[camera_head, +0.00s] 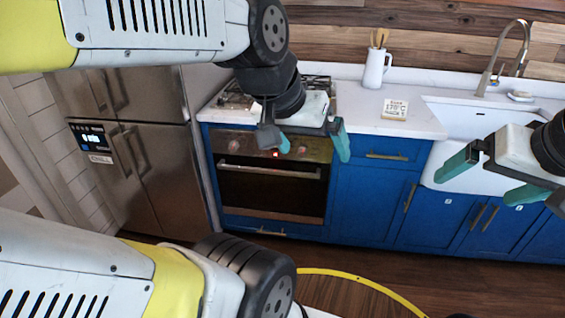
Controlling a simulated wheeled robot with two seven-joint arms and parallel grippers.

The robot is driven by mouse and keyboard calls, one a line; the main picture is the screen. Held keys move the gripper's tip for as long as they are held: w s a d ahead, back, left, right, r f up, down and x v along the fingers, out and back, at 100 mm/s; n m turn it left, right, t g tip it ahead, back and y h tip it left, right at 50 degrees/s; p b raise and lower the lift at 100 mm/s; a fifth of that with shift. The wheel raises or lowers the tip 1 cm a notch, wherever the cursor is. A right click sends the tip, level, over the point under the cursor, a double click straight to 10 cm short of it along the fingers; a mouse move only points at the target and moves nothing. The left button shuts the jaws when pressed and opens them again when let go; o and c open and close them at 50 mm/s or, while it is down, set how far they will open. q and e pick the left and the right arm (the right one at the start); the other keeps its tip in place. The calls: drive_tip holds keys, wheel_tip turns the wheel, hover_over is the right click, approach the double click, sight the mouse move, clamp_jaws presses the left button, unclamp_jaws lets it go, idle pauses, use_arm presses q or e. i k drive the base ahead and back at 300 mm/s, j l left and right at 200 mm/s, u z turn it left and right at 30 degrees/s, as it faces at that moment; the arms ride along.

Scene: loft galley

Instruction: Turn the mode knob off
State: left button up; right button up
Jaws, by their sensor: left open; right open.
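The oven (270,190) is set in the blue cabinets at the centre. Its steel control panel has a small lit red display (275,155), a knob to the left (233,146) and another knob to the right (301,150). I cannot read which is the mode knob or how either is turned. My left gripper (313,145) is open and empty, in front of the right part of the panel; its teal fingers appear on both sides of the right knob. Contact cannot be told. My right gripper (473,188) is open and empty, in front of the sink cabinets.
A hob (240,95) sits above the oven. A white jug with utensils (374,70) and a small sign (394,109) stand on the counter. A steel fridge (150,160) is at left, a white sink (470,118) at right. The floor in front of the oven shows clear.

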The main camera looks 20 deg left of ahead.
sight(234, 145)
drive_tip(key=u, duration=1.25)
drive_tip(key=i+j+z, duration=0.2)
drive_tip(key=i+j, duration=0.5)
